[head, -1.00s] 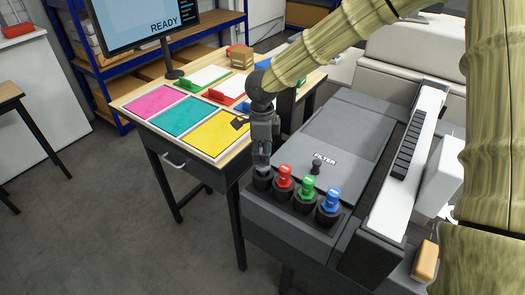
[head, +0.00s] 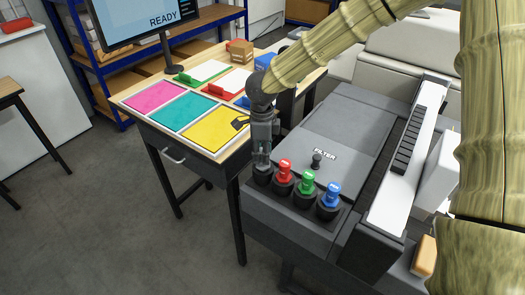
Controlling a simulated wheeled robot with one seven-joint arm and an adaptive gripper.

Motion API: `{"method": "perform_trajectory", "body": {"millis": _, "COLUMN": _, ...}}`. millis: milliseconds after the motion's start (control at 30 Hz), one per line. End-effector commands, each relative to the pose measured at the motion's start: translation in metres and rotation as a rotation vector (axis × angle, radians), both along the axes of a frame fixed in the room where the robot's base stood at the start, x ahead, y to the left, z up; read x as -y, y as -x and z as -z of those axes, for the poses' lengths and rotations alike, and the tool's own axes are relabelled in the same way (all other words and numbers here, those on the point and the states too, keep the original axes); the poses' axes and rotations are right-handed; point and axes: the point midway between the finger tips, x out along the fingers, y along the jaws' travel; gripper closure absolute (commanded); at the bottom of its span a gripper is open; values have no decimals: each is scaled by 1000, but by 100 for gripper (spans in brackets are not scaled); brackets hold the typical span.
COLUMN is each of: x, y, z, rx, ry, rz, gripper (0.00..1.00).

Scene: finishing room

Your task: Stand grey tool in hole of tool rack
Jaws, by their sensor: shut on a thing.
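The tool rack is a row of black round holders along the front of a dark grey machine. A red tool (head: 284,171), a green tool (head: 307,181) and a blue tool (head: 332,193) stand upright in three of them. My gripper (head: 262,160) points down over the leftmost holder (head: 263,175). It is shut on the grey tool, which is mostly hidden by the fingers. The gripper's tip is close to that holder's top. I cannot tell how far the tool's lower end is inside the hole.
A wooden table (head: 240,160) with coloured sheets stands left of the machine. A monitor (head: 130,22) stands at the table's back. The floor at left front is clear.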

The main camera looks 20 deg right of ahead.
Motion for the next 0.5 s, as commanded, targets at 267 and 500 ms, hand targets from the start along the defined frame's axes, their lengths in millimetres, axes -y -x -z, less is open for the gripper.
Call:
{"method": "perform_trajectory", "body": {"millis": 267, "x": 0, "y": 0, "z": 0, "rx": 0, "ry": 0, "rz": 0, "gripper": 48}}
{"method": "perform_trajectory", "body": {"millis": 500, "x": 0, "y": 0, "z": 0, "rx": 0, "ry": 0, "rz": 0, "gripper": 44}}
